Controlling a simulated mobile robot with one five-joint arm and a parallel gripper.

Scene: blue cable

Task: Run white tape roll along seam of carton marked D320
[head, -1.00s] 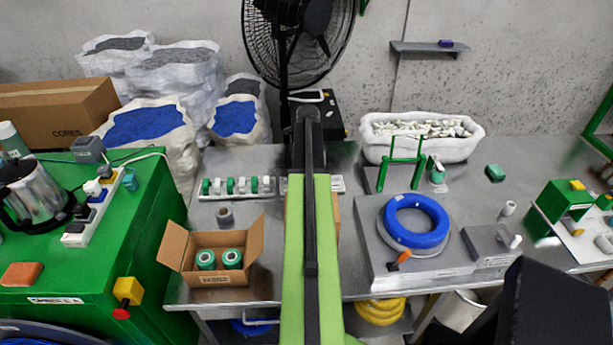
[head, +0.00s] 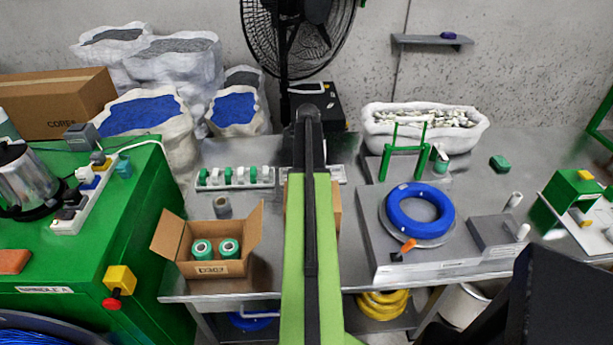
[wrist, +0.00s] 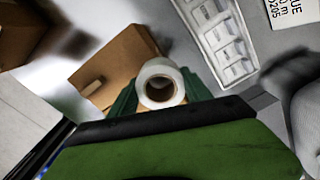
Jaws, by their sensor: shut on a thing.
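In the wrist view my gripper (wrist: 160,92) is shut on a white tape roll (wrist: 160,70), held between its green fingers. I cannot tell whether the roll touches the carton. In the head view my arm hides the gripper and roll, and only a brown edge of a carton (head: 336,207) shows beside the arm. No D320 mark is readable in either view.
An open carton (head: 212,268) holding two green-wrapped rolls stands left of my arm on the metal table. A grey roll (head: 222,207) and a white strip of green and white pieces (head: 236,178) lie behind it. A blue cable coil (head: 420,218) is at right.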

